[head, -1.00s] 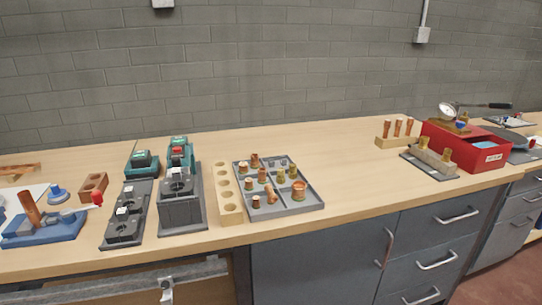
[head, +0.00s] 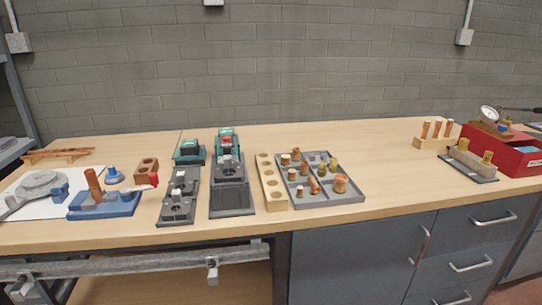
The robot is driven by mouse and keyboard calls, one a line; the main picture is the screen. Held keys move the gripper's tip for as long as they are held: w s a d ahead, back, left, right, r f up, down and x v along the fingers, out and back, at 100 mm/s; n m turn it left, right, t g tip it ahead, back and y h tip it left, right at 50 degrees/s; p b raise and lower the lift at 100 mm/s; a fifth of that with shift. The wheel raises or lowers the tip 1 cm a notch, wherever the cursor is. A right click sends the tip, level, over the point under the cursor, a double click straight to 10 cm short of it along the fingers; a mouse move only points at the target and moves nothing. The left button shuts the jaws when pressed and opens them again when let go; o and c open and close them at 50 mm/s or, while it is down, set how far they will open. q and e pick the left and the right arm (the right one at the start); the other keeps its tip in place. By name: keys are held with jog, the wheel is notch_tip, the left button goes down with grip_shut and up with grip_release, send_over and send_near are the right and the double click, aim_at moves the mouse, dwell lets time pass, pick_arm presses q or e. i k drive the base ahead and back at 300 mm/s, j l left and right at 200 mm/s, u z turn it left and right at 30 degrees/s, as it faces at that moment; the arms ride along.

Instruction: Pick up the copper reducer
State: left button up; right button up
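A grey compartment tray (head: 338,201) lies on the bench right of centre and holds several small copper and brass-coloured fittings. The widest copper fitting (head: 341,183) stands in the front right compartment. A narrower copper piece (head: 314,186) leans in the front left part, and a short copper piece (head: 296,154) stands at the back left. The fittings are too small for me to tell which one is the copper reducer. Neither of my grippers is in view.
A wooden block with holes (head: 280,204) lies along the tray's left side. Dark fixtures (head: 232,199) and a blue vise-like tool (head: 104,205) stand further left. A red box (head: 518,157) and a wooden rack with copper tubes (head: 432,143) are at right. Bench right of the tray is clear.

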aim_at(296, 158)
jog(key=l+u, duration=0.1)
jog(key=u, duration=0.3)
jog(key=l+u, duration=0.1)
jog(key=u, duration=0.35)
jog(key=l+u, duration=0.15)
jog(key=u, duration=0.25)
jog(key=l+u, duration=0.15)
jog(key=u, duration=0.25)
jog(key=l+u, duration=0.35)
jog(key=k+l+u, duration=0.2)
jog(key=l+u, duration=0.15)
jog(key=k+l, duration=0.15)
jog(key=l, duration=0.15)
jog(key=k+l+u, duration=0.15)
jog(key=l, duration=0.15)
jog(key=k+l, duration=0.15)
jog(key=l, duration=0.15)
jog(key=u, duration=0.05)
